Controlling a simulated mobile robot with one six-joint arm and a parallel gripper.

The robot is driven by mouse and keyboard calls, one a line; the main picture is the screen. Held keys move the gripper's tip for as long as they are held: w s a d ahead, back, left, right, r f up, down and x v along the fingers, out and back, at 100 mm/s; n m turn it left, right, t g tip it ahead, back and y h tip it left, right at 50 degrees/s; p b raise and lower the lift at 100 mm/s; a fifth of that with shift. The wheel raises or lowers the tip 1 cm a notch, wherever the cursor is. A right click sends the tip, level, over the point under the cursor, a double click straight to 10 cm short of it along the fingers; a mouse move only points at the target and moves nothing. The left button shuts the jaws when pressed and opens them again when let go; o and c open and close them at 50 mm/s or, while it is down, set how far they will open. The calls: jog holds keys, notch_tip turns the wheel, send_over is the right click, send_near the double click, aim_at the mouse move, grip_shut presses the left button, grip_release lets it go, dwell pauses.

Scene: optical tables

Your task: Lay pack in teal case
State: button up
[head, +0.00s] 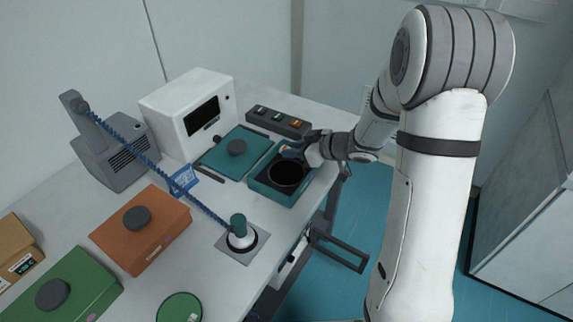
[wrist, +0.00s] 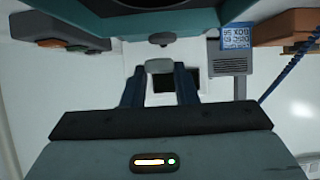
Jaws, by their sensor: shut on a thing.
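The open teal case (head: 262,186) stands at the table's right side, with a dark round hollow in it. Part of its wall shows at the top of the wrist view (wrist: 100,25). My gripper (head: 292,150) is low over the case's far right edge in the head view. In the wrist view its dark blue fingers (wrist: 160,72) are shut on a small pale grey piece, apparently the pack (wrist: 159,66).
A teal lid (head: 216,159) with a grey knob lies left of the case. A switch block (head: 279,122) stands behind it. A white instrument (head: 178,108), a blue sign (head: 182,181), a coiled blue cable (head: 135,142), an orange box (head: 150,245) and a teal-topped post (head: 239,228) are nearby.

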notch_tip(320, 180, down, 7)
jog(key=shift+s+a+f, duration=0.1)
jog(key=shift+a+f, duration=0.05)
jog(key=shift+f, duration=0.05)
dwell(0.3)
jog(key=shift+f+b, duration=0.2)
jog(key=shift+b, duration=0.1)
jog(key=o, duration=0.9)
jog(key=shift+o, duration=0.2)
